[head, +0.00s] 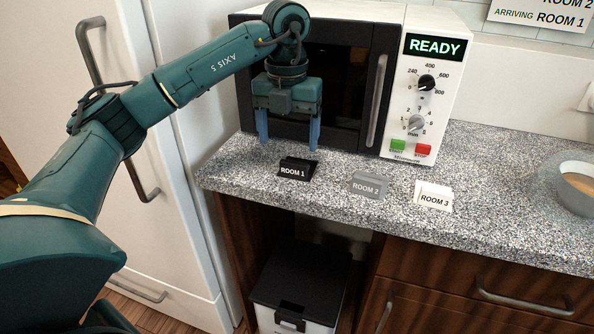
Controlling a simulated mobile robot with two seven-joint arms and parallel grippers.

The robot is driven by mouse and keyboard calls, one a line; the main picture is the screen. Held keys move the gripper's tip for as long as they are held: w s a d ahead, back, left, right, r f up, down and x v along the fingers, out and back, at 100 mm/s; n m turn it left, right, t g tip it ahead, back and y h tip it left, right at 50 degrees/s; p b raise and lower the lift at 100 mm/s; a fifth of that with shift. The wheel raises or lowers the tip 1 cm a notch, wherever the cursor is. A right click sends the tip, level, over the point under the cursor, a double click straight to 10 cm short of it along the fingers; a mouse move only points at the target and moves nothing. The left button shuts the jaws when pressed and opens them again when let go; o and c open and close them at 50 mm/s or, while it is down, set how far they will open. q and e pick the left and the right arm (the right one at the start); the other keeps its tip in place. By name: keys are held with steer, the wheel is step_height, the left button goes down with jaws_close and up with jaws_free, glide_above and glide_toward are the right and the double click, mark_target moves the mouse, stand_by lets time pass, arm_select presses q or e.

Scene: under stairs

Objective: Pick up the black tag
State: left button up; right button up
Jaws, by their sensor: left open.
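The black tag (296,169), lettered ROOM 1, stands on the speckled counter near its front edge, in front of the microwave. My left gripper (289,145) points down just above and behind the tag in the head view. Its two blue fingers are apart with nothing between them. The fingertips look close to the tag, but I cannot tell the exact height gap. A grey tag (367,187), lettered ROOM 2, and a white tag (433,195), lettered ROOM 3, stand to the right. My right gripper does not show.
The microwave (441,68) with a READY display stands close behind my left gripper. A bowl (574,183) sits at the counter's right. A white cabinet (178,215) rises at left. A dark-lidded bin (301,283) stands below.

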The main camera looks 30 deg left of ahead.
mark_target(294, 162)
arm_select(q)
step_height(294, 162, down, 2)
steer(key=shift+w+f, duration=0.1)
steer(key=shift+f, duration=0.1)
steer(key=f, duration=0.3)
steer(key=w+f, duration=0.1)
steer(key=shift+d+f, duration=0.15)
steer(key=shift+d, duration=0.15)
steer(key=shift+f, duration=0.35)
steer(key=shift+c, duration=0.9)
steer(key=c, duration=0.9)
steer(key=shift+r, duration=0.1)
